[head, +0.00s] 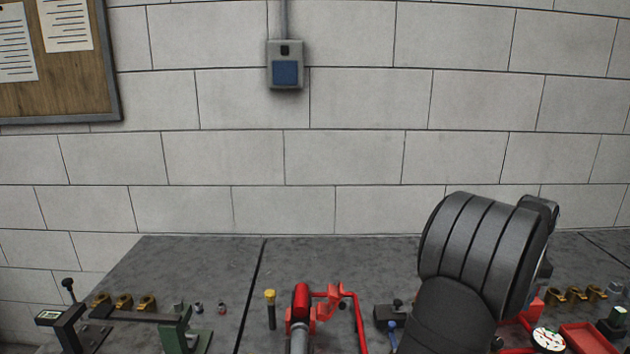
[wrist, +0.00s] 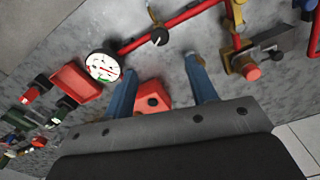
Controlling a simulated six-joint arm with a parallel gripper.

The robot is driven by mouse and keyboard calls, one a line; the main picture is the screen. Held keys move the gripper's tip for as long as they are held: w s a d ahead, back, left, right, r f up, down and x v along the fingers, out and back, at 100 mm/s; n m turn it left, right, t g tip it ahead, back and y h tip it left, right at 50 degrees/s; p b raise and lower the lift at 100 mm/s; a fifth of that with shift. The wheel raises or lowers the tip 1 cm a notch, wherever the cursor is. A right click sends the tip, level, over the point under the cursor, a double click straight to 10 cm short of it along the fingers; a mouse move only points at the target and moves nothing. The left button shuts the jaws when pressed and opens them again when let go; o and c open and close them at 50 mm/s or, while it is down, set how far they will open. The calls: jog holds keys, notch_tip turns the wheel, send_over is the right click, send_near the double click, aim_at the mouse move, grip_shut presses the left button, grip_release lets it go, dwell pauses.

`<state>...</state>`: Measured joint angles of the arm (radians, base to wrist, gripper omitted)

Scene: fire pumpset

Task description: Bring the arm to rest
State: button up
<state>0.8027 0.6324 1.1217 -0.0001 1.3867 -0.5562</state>
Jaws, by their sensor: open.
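My gripper (wrist: 161,66) shows in the wrist view as two blue fingers, spread apart with nothing held between them. A red block (wrist: 152,98) shows below, between the fingers in the picture; it appears apart from them. In the head view my dark arm rises at the right in front of the bench (head: 190,262), and it hides my gripper and part of the bench behind it.
A round white gauge (head: 548,339) and a red tray (head: 588,338) lie right of my arm. A red pipe assembly (head: 326,300) stands at the front middle. Brass fittings (head: 123,302) and a green stand (head: 176,334) are at the left. The bench's back strip looks clear.

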notch_tip(320, 180, up, 6)
notch_tip(320, 180, down, 18)
jog(key=shift+r+m, duration=0.2)
jog(key=shift+m, duration=0.7)
jog(key=m, duration=1.1)
jog(key=shift+m, duration=2.3)
